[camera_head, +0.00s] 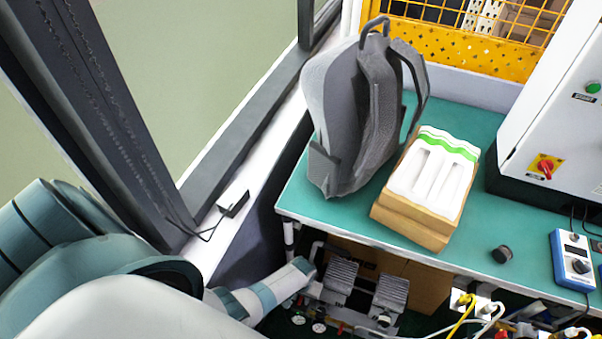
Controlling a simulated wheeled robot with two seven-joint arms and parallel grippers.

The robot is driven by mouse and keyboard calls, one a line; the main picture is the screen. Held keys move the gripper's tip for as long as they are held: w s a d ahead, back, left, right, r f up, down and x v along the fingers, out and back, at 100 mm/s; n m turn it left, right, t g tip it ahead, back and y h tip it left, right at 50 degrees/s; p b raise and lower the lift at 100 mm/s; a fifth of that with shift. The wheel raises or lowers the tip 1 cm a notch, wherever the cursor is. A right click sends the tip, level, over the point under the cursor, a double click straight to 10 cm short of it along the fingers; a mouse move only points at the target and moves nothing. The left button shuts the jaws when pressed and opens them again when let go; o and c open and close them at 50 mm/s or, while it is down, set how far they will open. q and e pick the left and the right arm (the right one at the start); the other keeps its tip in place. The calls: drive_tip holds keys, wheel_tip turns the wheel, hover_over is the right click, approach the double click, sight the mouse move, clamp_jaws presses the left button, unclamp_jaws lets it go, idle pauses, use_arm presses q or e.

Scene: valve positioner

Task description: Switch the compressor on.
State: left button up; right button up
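Below the green bench, a machine with two grey finned blocks (388,292), probably the compressor, stands on the floor. Small round gauges (319,327) and a small red part (341,328) sit low at its front. I cannot make out its switch for certain. My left arm comes in from the lower left, and my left gripper (308,276) is at the machine's left side, beside the left finned block. Its fingertips are small and partly lost against the machine, so I cannot tell whether they touch it or how far apart they are. My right gripper is out of view.
The green bench (462,266) overhangs the machine. On it are a grey backpack (345,110), a cardboard box with white foam (412,222), a black knob (502,254) and a blue meter (572,262). A white cabinet (545,110) carries a red-yellow rotary switch (546,166). Cables hang at the lower right.

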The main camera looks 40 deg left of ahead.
sight(301, 299)
use_arm(q)
drive_tip(key=shift+r, duration=0.5)
wheel_tip(301, 299, up, 16)
drive_tip(key=p, duration=0.3)
drive_tip(key=shift+s+d, duration=0.1)
idle(0.6)
